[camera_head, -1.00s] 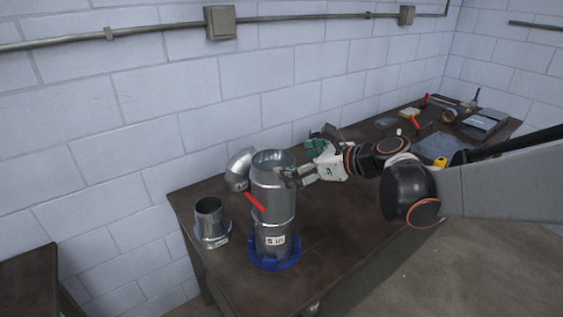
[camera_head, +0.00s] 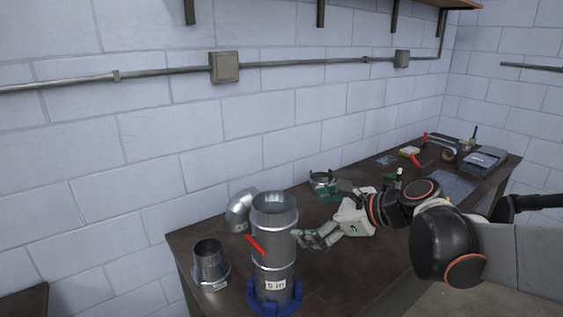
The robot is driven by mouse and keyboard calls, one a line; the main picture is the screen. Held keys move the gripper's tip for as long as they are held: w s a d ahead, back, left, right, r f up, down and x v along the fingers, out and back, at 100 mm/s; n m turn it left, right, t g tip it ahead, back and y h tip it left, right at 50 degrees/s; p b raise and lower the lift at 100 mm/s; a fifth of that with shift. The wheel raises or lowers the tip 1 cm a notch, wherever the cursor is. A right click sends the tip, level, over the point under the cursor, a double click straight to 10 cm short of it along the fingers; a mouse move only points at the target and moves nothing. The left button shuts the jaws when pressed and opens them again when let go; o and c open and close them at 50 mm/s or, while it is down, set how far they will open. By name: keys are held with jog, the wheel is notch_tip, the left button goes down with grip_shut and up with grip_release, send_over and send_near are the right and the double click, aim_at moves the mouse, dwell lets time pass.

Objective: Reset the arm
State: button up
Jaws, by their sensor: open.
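My gripper (camera_head: 318,212) is open and empty to the right of a tall metal duct (camera_head: 275,238). Its near finger looks close to the duct's side, and I cannot tell if they touch. The other finger reaches up and back over the table. My dark arm joints come in from the right. The duct stands upright in a blue ring base (camera_head: 274,297), with a "5 in" label low on it and a red strip across its left side.
A metal elbow (camera_head: 240,210) lies behind the duct, and a tapered metal fitting (camera_head: 209,264) stands at its left. The dark workbench (camera_head: 345,259) runs back right to several tools and a flat grey case (camera_head: 483,160). A white brick wall closes the back.

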jog(key=s+d+f+n+h+b, duration=0.1)
jog(key=s+d+f+n+h, duration=0.2)
jog(key=s+n, duration=0.3)
jog(key=s+d+f+n+h+b, duration=0.2)
jog(key=s+d+f+n+h, duration=0.1)
jog(key=s+n, duration=0.4)
jog(key=s+d+f+n+g+h+b, duration=0.1)
jog(key=s+d+f+n+h, duration=0.2)
jog(key=n, duration=0.6)
jog(key=s+d+f, duration=0.1)
jog(key=s+f, duration=0.1)
jog(key=s, duration=0.1)
jog(key=shift+s+d+f+h, duration=0.3)
jog(key=shift+s+f, duration=0.05)
